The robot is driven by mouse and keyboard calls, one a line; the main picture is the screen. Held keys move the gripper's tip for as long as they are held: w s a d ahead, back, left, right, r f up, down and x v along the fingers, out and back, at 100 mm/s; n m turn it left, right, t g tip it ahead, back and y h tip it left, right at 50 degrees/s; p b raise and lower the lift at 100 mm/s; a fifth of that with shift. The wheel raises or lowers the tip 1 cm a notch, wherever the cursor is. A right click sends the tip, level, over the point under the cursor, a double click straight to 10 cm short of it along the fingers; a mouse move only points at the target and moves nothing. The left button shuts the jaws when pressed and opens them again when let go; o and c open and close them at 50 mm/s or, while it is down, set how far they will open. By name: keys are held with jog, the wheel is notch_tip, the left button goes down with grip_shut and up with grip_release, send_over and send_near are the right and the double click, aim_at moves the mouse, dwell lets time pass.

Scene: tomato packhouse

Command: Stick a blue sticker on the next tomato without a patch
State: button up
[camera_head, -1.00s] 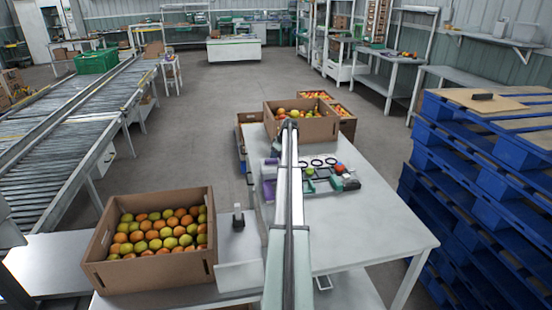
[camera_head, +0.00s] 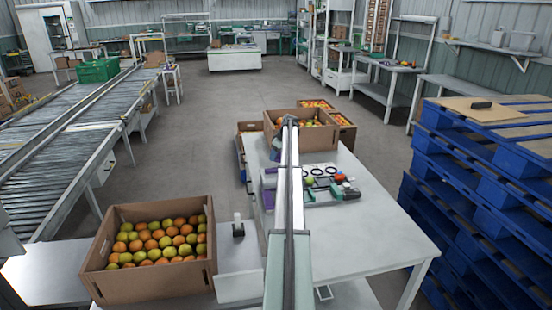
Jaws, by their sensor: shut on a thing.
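A small green-yellow tomato (camera_head: 309,181) and a small red tomato (camera_head: 340,177) sit among the holders in the middle of the white table (camera_head: 385,235). A dark green tool-like piece (camera_head: 350,193) with a pale spot is at the right end of that row. I cannot make out a blue sticker or any patch at this size. My arm runs up the middle of the view to a dark joint. My gripper is not visible; the arm may hide it, along with part of the table.
Another box (camera_head: 318,136) stands at the table's far end. A small dark stand (camera_head: 238,228) is beside the near box. Blue pallets (camera_head: 480,210) rise at right. The table's front right is clear.

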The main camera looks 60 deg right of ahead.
jog(key=s+d, duration=0.3)
jog(key=s, duration=0.3)
notch_tip(320, 180, up, 3)
send_over(310, 181)
jog(key=w+d, duration=0.2)
jog(key=shift+s+a, duration=0.25)
jog(key=shift+f, duration=0.1)
jog(key=shift+f, duration=2.9)
jog(key=shift+f, duration=0.5)
jog(key=shift+r, duration=0.15)
